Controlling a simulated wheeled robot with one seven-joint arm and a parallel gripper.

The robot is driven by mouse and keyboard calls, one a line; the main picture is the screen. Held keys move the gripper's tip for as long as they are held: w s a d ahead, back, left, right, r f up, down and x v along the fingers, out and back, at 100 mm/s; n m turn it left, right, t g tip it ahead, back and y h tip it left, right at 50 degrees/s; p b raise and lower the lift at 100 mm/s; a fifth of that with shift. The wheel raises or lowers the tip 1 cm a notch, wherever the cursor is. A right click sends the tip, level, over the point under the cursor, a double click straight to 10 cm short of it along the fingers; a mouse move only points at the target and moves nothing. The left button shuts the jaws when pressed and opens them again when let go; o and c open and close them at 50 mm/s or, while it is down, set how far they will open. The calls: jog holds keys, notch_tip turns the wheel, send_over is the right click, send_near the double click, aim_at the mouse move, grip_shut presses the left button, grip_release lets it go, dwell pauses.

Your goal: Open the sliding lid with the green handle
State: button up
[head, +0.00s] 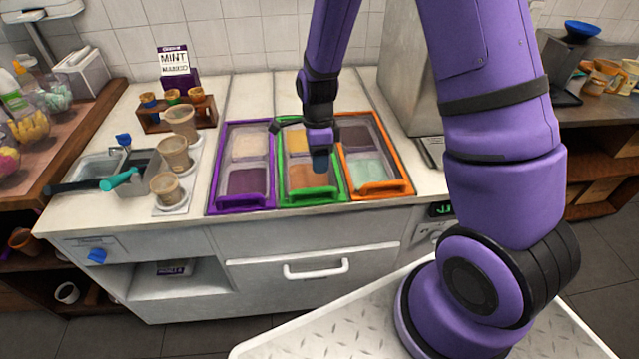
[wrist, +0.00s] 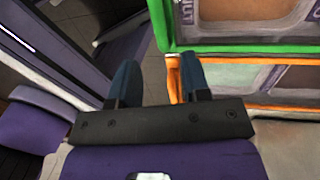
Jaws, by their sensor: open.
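The green-framed topping bin (head: 341,178) is the middle of three in the counter, with a green handle (head: 312,195) along its front edge. Its see-through lid lies over two compartments, an orange-brown one in front and a yellow one behind. My gripper (head: 320,160) is open and empty, pointing down above the front half of this bin, and hides part of it.
A purple-framed bin (head: 213,180) adjoins on the left and an orange-framed bin (head: 408,186) on the right. Several topping cups (head: 174,154) stand on the counter further left, beside a small sink (head: 98,166). A white drawer handle (head: 316,270) juts out below the counter.

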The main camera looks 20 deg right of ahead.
aim_at(320, 184)
jog(key=f, duration=0.2)
jog(key=s+f, duration=0.1)
jog(key=f, duration=0.4)
jog(key=shift+s+a+f, duration=0.15)
jog(key=shift+s+a, duration=0.05)
jog(key=shift+a, duration=0.05)
grip_shut()
